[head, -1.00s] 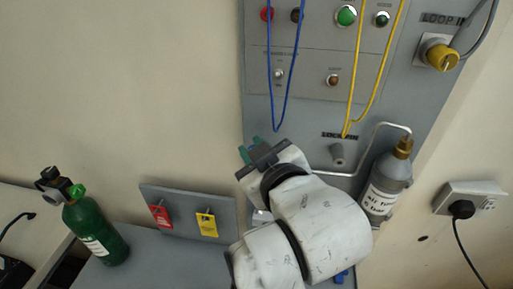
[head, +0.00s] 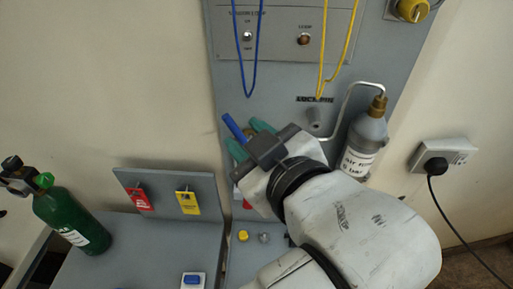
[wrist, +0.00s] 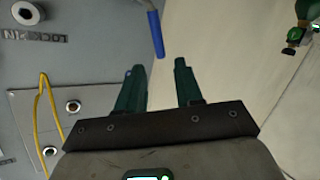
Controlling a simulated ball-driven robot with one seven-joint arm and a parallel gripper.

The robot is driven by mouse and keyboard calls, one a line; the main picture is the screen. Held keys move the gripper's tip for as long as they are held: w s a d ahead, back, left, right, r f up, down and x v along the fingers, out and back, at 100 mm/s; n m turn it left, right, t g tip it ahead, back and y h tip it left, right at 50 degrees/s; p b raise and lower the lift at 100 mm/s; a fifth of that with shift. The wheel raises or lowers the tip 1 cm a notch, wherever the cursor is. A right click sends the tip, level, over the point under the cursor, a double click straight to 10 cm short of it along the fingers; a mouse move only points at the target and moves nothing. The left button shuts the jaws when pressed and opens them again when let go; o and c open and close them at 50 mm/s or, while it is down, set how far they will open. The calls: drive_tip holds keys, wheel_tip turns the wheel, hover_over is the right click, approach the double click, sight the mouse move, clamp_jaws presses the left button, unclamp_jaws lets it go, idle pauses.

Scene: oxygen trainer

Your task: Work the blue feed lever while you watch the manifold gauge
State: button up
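The blue lever handle (head: 234,127) sticks up at a slant in front of the grey panel in the head view, just left of my gripper. It also shows as a blue rod (wrist: 155,34) at the top of the wrist view, beyond the fingertips and lined up with the gap between them. My gripper (head: 250,138) has teal fingers, parted with an empty gap in the wrist view (wrist: 156,69). I see no contact with the lever. The lever's base is hidden behind my gripper. No manifold gauge is visible.
A grey bottle (head: 364,148) with a bent pipe stands right of my gripper. Blue (head: 250,85) and yellow (head: 333,75) cords hang above. Red (head: 139,198) and yellow (head: 188,203) tags are at left, near a green cylinder (head: 70,220). A yellow knob (head: 243,236) sits below.

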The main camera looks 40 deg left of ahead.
drive_tip(key=shift+v, duration=1.25)
idle(6.8)
